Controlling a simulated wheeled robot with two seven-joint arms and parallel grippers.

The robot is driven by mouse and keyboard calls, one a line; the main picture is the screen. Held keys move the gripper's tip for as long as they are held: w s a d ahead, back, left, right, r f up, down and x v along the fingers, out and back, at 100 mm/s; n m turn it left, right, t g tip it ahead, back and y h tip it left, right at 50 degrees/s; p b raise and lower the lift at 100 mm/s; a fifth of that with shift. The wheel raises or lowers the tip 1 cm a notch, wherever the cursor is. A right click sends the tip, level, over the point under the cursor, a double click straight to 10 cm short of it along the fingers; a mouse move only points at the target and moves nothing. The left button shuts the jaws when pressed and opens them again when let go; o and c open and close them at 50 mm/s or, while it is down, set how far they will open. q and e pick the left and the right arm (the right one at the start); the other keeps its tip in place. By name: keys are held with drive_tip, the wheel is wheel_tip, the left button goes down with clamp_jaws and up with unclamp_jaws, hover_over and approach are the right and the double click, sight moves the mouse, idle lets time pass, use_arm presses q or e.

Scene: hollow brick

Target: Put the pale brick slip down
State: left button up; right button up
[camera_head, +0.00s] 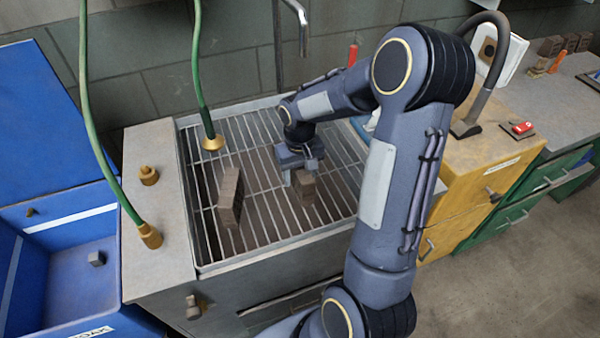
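A small brown-grey block (304,188) stands on the wire rack (262,222) of the sink-like basin, near its middle. It may be the brick slip, but it does not look clearly pale. My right gripper (299,172) points down at this block, its fingers apart and close to the block's far end. I cannot tell whether the fingers touch it. A taller, darker brick (230,196) stands on edge on the rack to the left, apart from the gripper. My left gripper is out of view.
Green hoses with brass ends (212,143) hang over the rack and left ledge. A blue bin (75,270) at the left holds a small grey block (96,258). A wooden cabinet (475,165) stands right. Rack space between brick and block is free.

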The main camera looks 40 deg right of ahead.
wheel_tip(320, 180, up, 12)
drive_tip(key=shift+r, duration=0.1)
drive_tip(key=s+a+r+n+t+y, duration=0.1)
drive_tip(key=s+a+t, duration=0.4)
drive_tip(key=s+a, duration=0.9)
drive_tip(key=s+n+y, duration=0.1)
drive_tip(key=s+y, duration=0.1)
drive_tip(key=s, duration=0.1)
drive_tip(key=shift+s+a+r+t+y, duration=0.15)
drive_tip(key=shift+s+a+t+y, duration=0.15)
drive_tip(key=shift+s+a+y, duration=0.1)
idle(0.4)
